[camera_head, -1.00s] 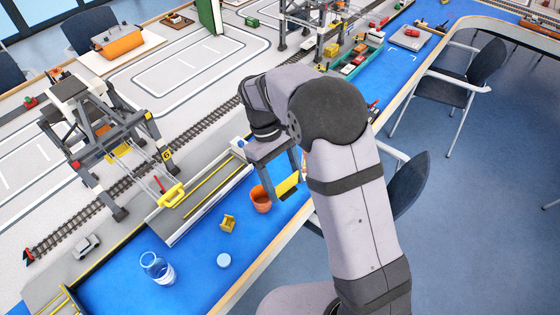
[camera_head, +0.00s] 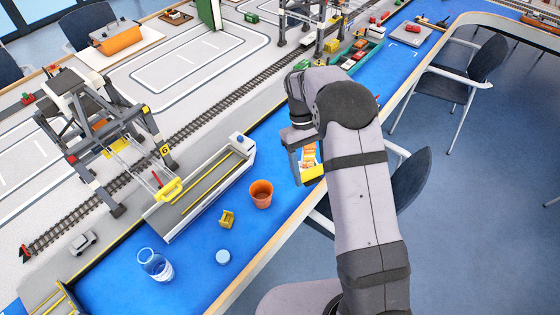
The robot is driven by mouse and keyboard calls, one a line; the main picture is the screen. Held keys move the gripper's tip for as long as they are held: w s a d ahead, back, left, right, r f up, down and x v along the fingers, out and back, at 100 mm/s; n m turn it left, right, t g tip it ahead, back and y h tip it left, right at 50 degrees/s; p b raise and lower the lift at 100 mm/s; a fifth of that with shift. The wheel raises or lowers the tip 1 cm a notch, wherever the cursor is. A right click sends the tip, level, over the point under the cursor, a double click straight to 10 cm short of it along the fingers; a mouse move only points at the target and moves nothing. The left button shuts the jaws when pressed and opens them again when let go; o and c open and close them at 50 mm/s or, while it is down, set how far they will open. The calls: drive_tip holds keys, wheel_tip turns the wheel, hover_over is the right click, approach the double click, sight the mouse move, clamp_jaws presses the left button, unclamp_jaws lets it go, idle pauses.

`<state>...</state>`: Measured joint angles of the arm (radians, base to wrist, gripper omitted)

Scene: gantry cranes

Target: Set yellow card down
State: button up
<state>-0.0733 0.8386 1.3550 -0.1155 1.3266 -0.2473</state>
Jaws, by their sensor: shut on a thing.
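My gripper (camera_head: 297,168) is over the right part of the blue mat, near the table's front edge. It is shut on the yellow card (camera_head: 312,173), which shows beside the finger. My arm hides part of the card and the far finger. An orange and white patterned thing (camera_head: 308,153) shows just above the card; I cannot tell whether the two touch. I cannot tell how high the card is above the mat.
An orange cup (camera_head: 261,194) stands on the blue mat (camera_head: 190,262) left of my gripper. A gantry crane (camera_head: 100,140) stands at the left.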

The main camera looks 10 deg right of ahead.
drive_tip(key=w+a+f+n+t+b, duration=0.2)
drive_tip(key=w+f+n+b, duration=0.2)
drive_tip(key=w+n+b, duration=0.2)
drive_tip(key=w+a+f+n+t+b, duration=0.2)
drive_tip(key=w+f+n+t+b, duration=0.1)
drive_tip(key=w+n, duration=0.8)
drive_tip(key=w+a+f+n+t+b, duration=0.2)
drive_tip(key=w+f+n+b, duration=0.3)
drive_tip(key=w+n+b, duration=0.3)
drive_tip(key=shift+w+a+f+n+t+b, duration=0.25)
drive_tip(key=shift+n+t, duration=0.45)
drive_tip(key=shift+n, duration=0.5)
drive_tip(key=shift+f+p, duration=0.35)
drive_tip(key=shift+f, duration=4.5)
drive_tip(key=shift+f, duration=0.1)
drive_tip(key=shift+f, duration=0.15)
drive_tip(key=o, duration=1.1)
drive_tip(key=shift+c, duration=0.2)
